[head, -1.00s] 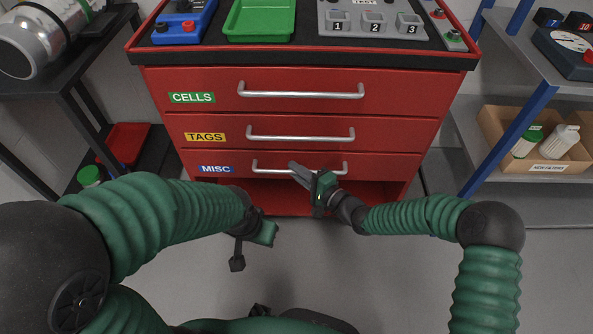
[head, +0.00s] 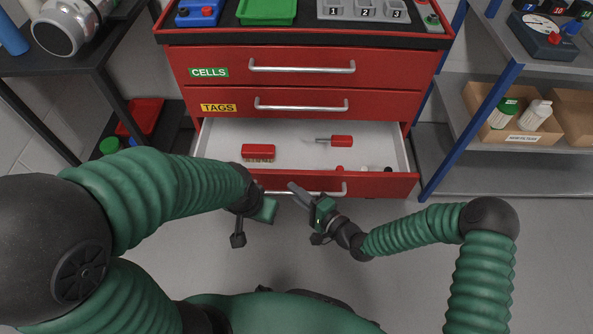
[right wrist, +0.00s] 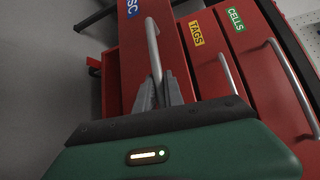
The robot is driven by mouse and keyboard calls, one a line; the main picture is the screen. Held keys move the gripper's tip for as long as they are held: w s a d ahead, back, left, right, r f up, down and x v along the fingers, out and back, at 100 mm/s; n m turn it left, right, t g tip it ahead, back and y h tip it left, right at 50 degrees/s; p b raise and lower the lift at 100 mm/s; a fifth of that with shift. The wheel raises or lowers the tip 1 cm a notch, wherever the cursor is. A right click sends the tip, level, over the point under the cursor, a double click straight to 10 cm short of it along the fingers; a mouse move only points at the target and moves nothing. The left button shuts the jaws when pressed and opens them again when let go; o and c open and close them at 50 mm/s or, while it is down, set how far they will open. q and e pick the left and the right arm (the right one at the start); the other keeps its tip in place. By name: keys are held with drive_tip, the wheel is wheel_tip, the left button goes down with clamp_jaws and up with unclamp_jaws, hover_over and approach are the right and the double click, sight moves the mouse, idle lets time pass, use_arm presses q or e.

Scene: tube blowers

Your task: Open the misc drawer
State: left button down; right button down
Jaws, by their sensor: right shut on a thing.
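The misc drawer (head: 385,184) is the lowest drawer of the red cabinet and is pulled well out. Its pale inside shows a red brush (head: 258,152), a red-handled screwdriver (head: 341,141) and small items near the front. My right gripper (head: 296,190) is shut on the drawer's silver handle (head: 328,190); in the right wrist view the handle (right wrist: 153,50) runs between its fingers, with the blue MISC label (right wrist: 132,8) beside it. My left gripper (head: 254,222) hangs in front of the drawer's left part, apart from the handle; its fingers are not clear enough to judge.
The TAGS drawer (head: 375,104) and CELLS drawer (head: 385,66) above are closed. A green tray (head: 267,12) is on the cabinet top. A shelf with a cardboard box (head: 480,100) stands right, a black table (head: 75,62) left. The floor in front is clear.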

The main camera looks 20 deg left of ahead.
drive_tip(key=shift+s+d+f+p, duration=0.1)
drive_tip(key=shift+s+d+p, duration=0.15)
drive_tip(key=shift+s, duration=0.65)
drive_tip(key=shift+s+d+f+p, duration=0.1)
drive_tip(key=shift+s+d+p, duration=0.2)
drive_tip(key=shift+s, duration=0.55)
drive_tip(key=shift+s+d+p, duration=0.25)
drive_tip(key=shift+s, duration=0.65)
drive_tip(key=c, duration=1.5)
unclamp_jaws()
drive_tip(key=shift+o, duration=0.2)
drive_tip(key=shift+r, duration=0.1)
drive_tip(key=p+v, duration=0.4)
drive_tip(key=v, duration=1.2)
drive_tip(key=shift+s+d, duration=0.2)
drive_tip(key=shift+d, duration=0.15)
